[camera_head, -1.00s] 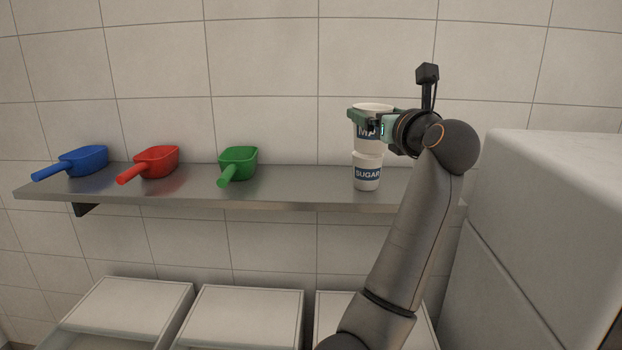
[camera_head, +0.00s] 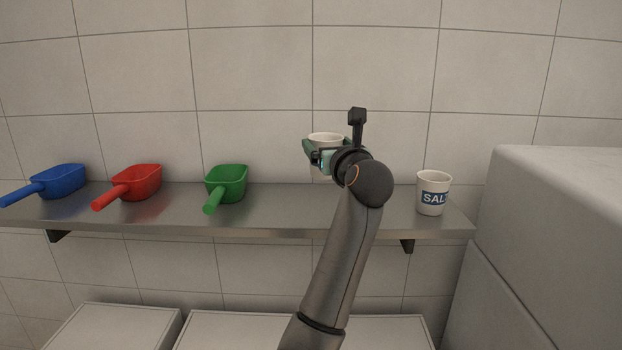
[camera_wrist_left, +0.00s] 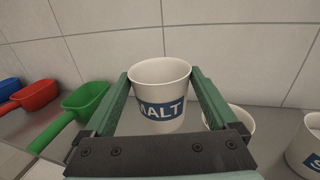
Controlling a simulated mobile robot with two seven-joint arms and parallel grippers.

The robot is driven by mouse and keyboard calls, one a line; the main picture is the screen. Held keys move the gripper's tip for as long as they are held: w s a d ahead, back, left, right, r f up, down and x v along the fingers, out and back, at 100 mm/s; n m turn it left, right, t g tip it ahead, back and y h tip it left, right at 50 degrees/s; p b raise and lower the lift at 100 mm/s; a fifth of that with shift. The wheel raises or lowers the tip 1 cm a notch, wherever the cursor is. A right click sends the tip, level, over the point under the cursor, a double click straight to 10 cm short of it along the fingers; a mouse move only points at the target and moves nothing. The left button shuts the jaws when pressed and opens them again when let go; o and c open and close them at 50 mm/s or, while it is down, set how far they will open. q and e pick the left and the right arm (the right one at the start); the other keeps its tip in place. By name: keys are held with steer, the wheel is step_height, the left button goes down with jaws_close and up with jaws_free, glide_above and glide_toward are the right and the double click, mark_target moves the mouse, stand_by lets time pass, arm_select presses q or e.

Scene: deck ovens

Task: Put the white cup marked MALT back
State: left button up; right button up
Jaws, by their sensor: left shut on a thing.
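The white cup marked MALT (camera_head: 326,138) is in my left gripper (camera_head: 322,155), whose green fingers are shut on it from both sides. My right gripper is out of view.
A white SALT cup (camera_head: 432,193) stands on the shelf's right part. Another white cup (camera_wrist_left: 240,122) is just right of MALT in the wrist view, hidden by my arm in the head view. Green (camera_head: 227,184), red (camera_head: 135,183) and blue (camera_head: 58,182) scoops lie left.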

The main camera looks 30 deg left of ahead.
mark_target(316, 169)
arm_select(q)
steer(key=a+f, duration=0.3)
steer(key=f, duration=0.2)
steer(key=shift+w+a, duration=0.1)
steer(key=shift+a, duration=0.3)
steer(key=shift+a+f+p, duration=0.2)
steer(key=shift+f+p, duration=0.1)
steer(key=shift+f, duration=1.4)
steer(key=shift+f, duration=0.1)
steer(key=shift+f, duration=0.15)
steer(key=o, duration=1)
